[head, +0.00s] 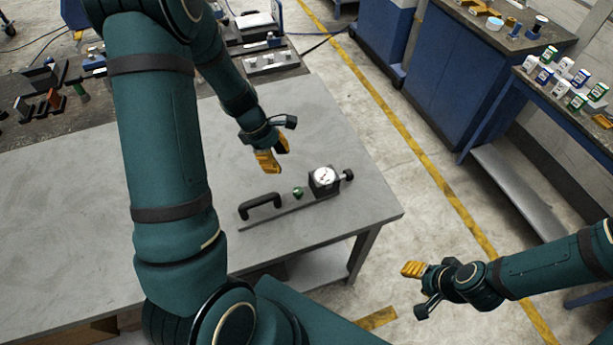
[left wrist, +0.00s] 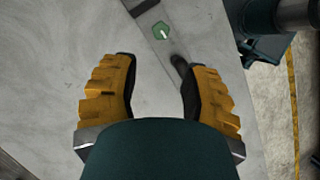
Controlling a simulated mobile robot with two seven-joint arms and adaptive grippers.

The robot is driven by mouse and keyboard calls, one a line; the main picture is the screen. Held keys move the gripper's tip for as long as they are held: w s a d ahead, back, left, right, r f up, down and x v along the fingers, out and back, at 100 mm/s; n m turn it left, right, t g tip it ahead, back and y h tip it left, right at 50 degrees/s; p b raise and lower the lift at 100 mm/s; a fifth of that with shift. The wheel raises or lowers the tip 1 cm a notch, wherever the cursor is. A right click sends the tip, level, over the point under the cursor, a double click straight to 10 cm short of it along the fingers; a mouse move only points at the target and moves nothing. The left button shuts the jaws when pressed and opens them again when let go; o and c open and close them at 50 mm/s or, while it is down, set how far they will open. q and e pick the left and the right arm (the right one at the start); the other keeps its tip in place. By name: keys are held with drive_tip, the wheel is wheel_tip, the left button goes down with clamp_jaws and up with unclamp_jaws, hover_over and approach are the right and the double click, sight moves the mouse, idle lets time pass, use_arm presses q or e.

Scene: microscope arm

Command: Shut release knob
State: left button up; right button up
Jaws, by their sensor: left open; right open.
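The green knob (head: 298,192) sits on a narrow grey plate (head: 285,211) on the table, between a black handle (head: 260,203) and a black dial gauge (head: 324,179). In the left wrist view the green knob (left wrist: 161,31) shows a white line on its face, beyond my fingertips. I take it to be the release knob. My left gripper (head: 273,160) is open and empty, above the table and apart from the knob. Its yellow fingers (left wrist: 159,85) stand wide apart. My right gripper (head: 414,285) is open and empty, off the table to the right.
A black side knob (head: 348,175) sticks out from the gauge near the table's right edge. The grey table (head: 70,210) is bare at the left. Tools lie on a dark bench (head: 60,112) behind. Blue cabinets (head: 450,65) and a shelf of bottles stand at the right.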

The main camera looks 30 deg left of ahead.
sight(298, 190)
use_arm(q)
drive_tip(key=b+x, duration=0.2)
drive_tip(key=x, duration=1.1)
drive_tip(key=shift+d+f, duration=0.1)
drive_tip(key=shift+f, duration=0.3)
clamp_jaws()
